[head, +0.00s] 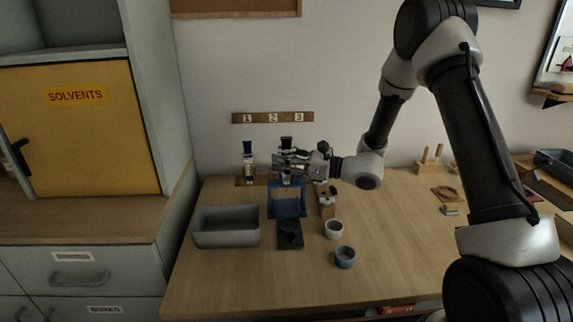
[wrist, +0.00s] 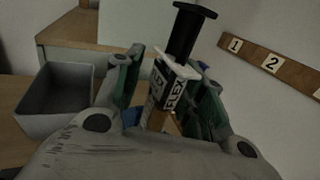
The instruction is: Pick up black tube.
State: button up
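The black tube has a black plunger-like top (wrist: 188,30), a pale flange and a black-and-white label reading "FLEX". In the wrist view it stands between my two green-padded fingers, slightly tilted in the picture. My gripper (wrist: 168,88) is around the tube, and a narrow gap seems to show at its left side, so the fingers look open. In the head view my gripper (head: 287,161) reaches in from the right at the back of the table, and the black top (head: 286,142) rises above it. The tube's lower part is mostly hidden.
A blue-topped tube (head: 248,160) stands to the left. A numbered strip (head: 272,117) is on the wall. The table's front is clear.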

grip_shut()
dwell(0.5)
